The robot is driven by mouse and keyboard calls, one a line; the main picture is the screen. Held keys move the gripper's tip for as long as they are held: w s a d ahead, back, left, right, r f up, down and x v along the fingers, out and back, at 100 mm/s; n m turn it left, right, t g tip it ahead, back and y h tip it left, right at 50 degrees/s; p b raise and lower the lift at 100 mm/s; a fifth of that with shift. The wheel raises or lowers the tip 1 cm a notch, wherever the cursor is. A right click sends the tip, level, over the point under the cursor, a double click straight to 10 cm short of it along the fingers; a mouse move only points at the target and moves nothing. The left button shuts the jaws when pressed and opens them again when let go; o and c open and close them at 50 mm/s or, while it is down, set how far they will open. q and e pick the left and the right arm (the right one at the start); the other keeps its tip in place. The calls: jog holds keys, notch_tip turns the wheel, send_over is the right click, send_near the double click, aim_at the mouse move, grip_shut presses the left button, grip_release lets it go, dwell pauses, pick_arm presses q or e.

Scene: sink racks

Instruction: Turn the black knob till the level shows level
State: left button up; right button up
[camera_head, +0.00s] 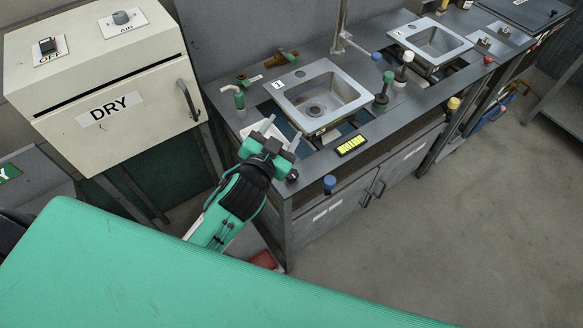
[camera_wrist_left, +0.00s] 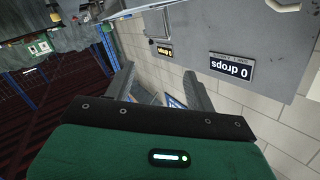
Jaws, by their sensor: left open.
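My left gripper (camera_head: 281,132) is open at the left front corner of the sink counter, its grey fingers apart. It also shows in the left wrist view (camera_wrist_left: 160,90), with nothing between the fingers. A dark round knob (camera_head: 292,175) sits at the counter's front corner, just beside the gripper body and partly hidden by it. A yellow-green level (camera_head: 352,145) lies on the counter's front edge, right of the gripper; its bubble is too small to read. Another black knob (camera_head: 47,46) is on the OFF plate atop the DRY cabinet. My right gripper is not in view.
Blue (camera_head: 329,182) and yellow (camera_head: 453,103) knobs line the counter front. The DRY cabinet (camera_head: 110,90) is at left. Open floor lies right.

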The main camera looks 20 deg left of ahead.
pick_arm(q)
jog(key=w+d+r+m+t+h, duration=0.25)
jog(key=d+r+m+h, duration=0.3)
jog(key=r, duration=0.45)
jog(key=s+d+r+m+g+h, duration=0.3)
jog(key=s+d+m+g+h, duration=0.2)
jog(key=d+m+g+h, duration=0.5)
jog(key=s+d+r+m+g+h, duration=0.4)
jog(key=m+g, duration=0.3)
jog(key=m, duration=0.6)
jog(key=m+g+y, duration=0.3)
jog(key=m+y, duration=0.2)
jog(key=y, duration=1.6)
send_over(292, 173)
notch_tip(292, 173, down, 16)
jog(key=f, duration=0.1)
jog(key=shift+n+t, duration=0.25)
notch_tip(292, 173, down, 12)
jog(key=p, duration=0.4)
jog(key=shift+s+f, duration=0.1)
